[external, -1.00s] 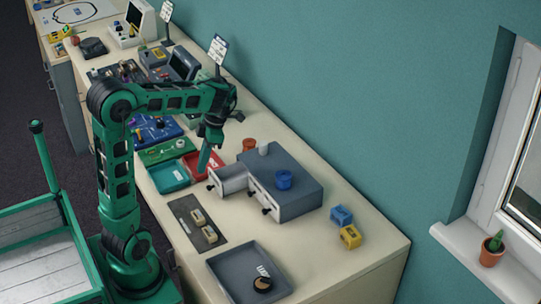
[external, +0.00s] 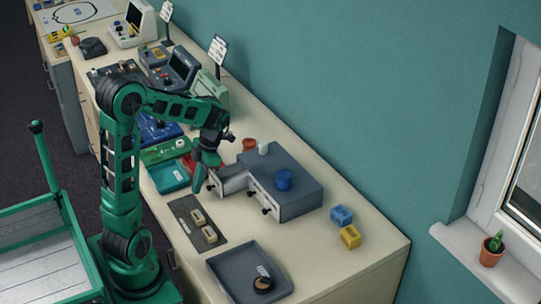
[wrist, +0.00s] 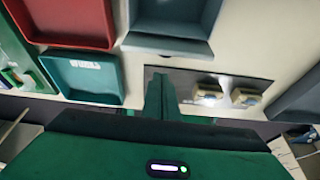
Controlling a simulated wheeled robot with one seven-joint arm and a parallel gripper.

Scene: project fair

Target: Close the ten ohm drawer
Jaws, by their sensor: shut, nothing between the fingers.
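A grey drawer cabinet (external: 295,187) stands on the bench. Its left drawer (external: 234,184) is pulled out toward the front; the other drawer front beside it looks shut. I cannot read a ten ohm label on either. In the wrist view the open drawer (wrist: 168,46) shows at the top, grey and seemingly empty, with its front edge facing the fingers. My gripper (external: 197,187) is shut and empty, pointing down just in front of the open drawer's front. In the wrist view the closed fingers (wrist: 160,76) are just below that front; whether they touch it I cannot tell.
A teal tray (external: 166,178) and a red tray (wrist: 66,20) lie left of the drawer. A dark mat (external: 188,217) with two beige blocks is in front. A grey tray (external: 228,281) lies at the near edge.

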